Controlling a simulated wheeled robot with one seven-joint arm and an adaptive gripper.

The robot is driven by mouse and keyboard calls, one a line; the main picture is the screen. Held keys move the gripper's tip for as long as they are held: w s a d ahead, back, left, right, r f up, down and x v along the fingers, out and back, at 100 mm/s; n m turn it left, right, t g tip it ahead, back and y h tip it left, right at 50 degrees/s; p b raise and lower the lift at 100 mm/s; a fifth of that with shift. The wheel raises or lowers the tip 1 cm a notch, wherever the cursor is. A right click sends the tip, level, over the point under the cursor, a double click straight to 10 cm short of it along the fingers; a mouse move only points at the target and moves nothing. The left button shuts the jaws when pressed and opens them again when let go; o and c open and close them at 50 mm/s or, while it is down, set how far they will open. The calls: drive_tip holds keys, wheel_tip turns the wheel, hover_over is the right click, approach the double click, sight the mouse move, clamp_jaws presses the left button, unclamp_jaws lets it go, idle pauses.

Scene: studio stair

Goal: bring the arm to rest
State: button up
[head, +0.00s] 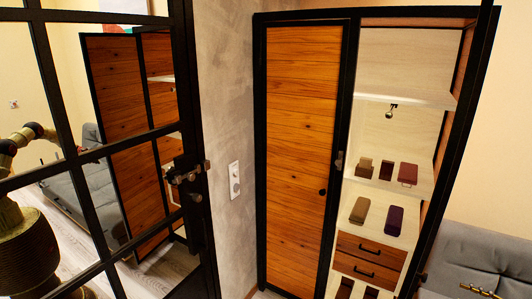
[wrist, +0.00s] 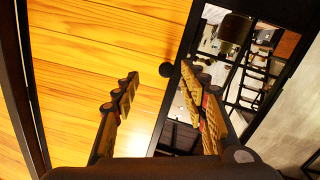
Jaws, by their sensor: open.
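My gripper (wrist: 160,80) is open in the wrist view, with its two ridged tan fingers spread apart and nothing held between them. Beyond the fingers is the orange wood door (wrist: 90,45) of a wardrobe, with a small dark round knob (wrist: 166,70). The knob appears between the fingertips, but I cannot tell how far away it is. In the head view the same wood door (head: 295,130) stands upright in a black frame, with its knob (head: 322,192) near the right edge. My gripper is not clear in the head view.
Right of the door, open shelves (head: 405,98) hold several small boxes and a drawer (head: 368,252). A grey cushioned seat (head: 480,255) stands at the right. A black-framed, mirror-like grid panel (head: 110,150) at the left shows a reflected robot. A plastered wall (head: 228,90) stands between.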

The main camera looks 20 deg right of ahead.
drive_tip(key=w+d+f+m+t+h, duration=0.1)
drive_tip(key=w+d+f+m+h, duration=0.3)
drive_tip(key=d+f+h, duration=0.5)
drive_tip(key=s+d+m+g+h, duration=0.45)
drive_tip(key=d+m+h, duration=0.3)
drive_tip(key=d, duration=0.35)
drive_tip(key=s+a+r+g+y, duration=0.1)
drive_tip(key=a+r, duration=0.7)
drive_tip(key=a, duration=1.7)
drive_tip(key=s+a+r+n+g+y, duration=0.1)
drive_tip(key=a+r, duration=0.8)
drive_tip(key=a, duration=1.6)
drive_tip(key=s+a+r+g+y, duration=0.2)
drive_tip(key=a+r, duration=0.6)
drive_tip(key=a, duration=1.7)
drive_tip(key=g+y, duration=0.1)
drive_tip(key=y, duration=0.1)
drive_tip(key=shift+s+r+y, duration=0.3)
drive_tip(key=shift+s+y, duration=0.05)
drive_tip(key=shift+s, duration=0.05)
